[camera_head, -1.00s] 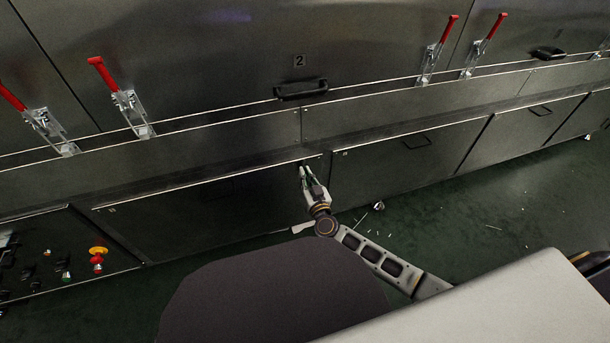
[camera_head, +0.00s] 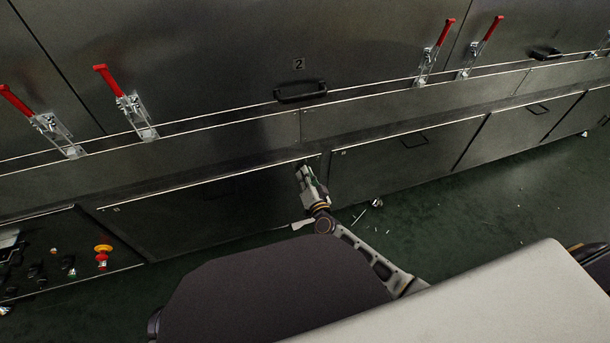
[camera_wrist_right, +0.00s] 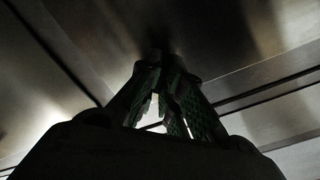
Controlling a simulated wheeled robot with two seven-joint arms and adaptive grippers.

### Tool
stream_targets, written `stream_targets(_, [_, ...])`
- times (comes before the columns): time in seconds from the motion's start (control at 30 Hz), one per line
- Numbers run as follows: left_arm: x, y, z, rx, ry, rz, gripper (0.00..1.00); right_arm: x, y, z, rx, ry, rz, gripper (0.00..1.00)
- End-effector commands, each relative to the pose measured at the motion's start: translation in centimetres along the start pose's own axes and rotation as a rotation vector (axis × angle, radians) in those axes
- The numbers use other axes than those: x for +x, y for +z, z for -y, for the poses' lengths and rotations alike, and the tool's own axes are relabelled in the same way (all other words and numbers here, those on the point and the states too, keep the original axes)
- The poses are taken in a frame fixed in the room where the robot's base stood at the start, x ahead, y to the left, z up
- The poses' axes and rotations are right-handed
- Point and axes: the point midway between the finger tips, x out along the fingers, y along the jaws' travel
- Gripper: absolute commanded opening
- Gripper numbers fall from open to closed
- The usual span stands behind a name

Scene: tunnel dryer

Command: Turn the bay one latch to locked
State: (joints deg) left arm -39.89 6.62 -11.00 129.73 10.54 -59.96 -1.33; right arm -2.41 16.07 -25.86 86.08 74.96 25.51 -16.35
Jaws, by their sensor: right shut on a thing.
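My right gripper (camera_head: 304,172) is at the top right corner of a dark lower panel (camera_head: 190,217) in the head view. Its jaws are shut on a small part there, which I take to be the bay one latch; the fingers hide it, so its angle cannot be told. In the right wrist view the green-padded fingers (camera_wrist_right: 167,62) come together at their tips against the metal front. My left gripper is not in view.
Red-handled toggle clamps (camera_head: 125,100) line the upper doors. A black handle (camera_head: 300,92) sits below the number 2. A control panel with a yellow and red button (camera_head: 102,255) is at lower left. The green floor (camera_head: 480,225) has small scraps.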

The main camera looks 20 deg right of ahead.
Motion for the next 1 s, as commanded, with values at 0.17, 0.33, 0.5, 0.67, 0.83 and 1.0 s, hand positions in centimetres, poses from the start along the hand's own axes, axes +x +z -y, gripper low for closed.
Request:
stream_targets(0.17, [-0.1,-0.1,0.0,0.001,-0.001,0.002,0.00,0.0,0.1,-0.1,0.115,0.002,0.001,0.00])
stream_targets(0.33, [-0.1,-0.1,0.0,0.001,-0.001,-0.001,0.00,0.0,0.1,-0.2,0.229,0.002,0.000,0.00])
stream_targets(0.5, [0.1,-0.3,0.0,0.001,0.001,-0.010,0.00,0.0,0.1,-0.2,0.348,0.001,0.001,0.00])
stream_targets(0.67, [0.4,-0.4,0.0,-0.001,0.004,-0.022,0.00,0.0,0.1,-0.3,0.465,0.002,-0.001,0.00])
stream_targets(0.83, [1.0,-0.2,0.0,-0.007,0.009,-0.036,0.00,0.0,0.2,-0.4,0.591,0.002,0.001,0.00])
stream_targets(1.0, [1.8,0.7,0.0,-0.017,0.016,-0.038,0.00,0.0,0.2,-0.4,0.703,0.001,-0.001,0.00])
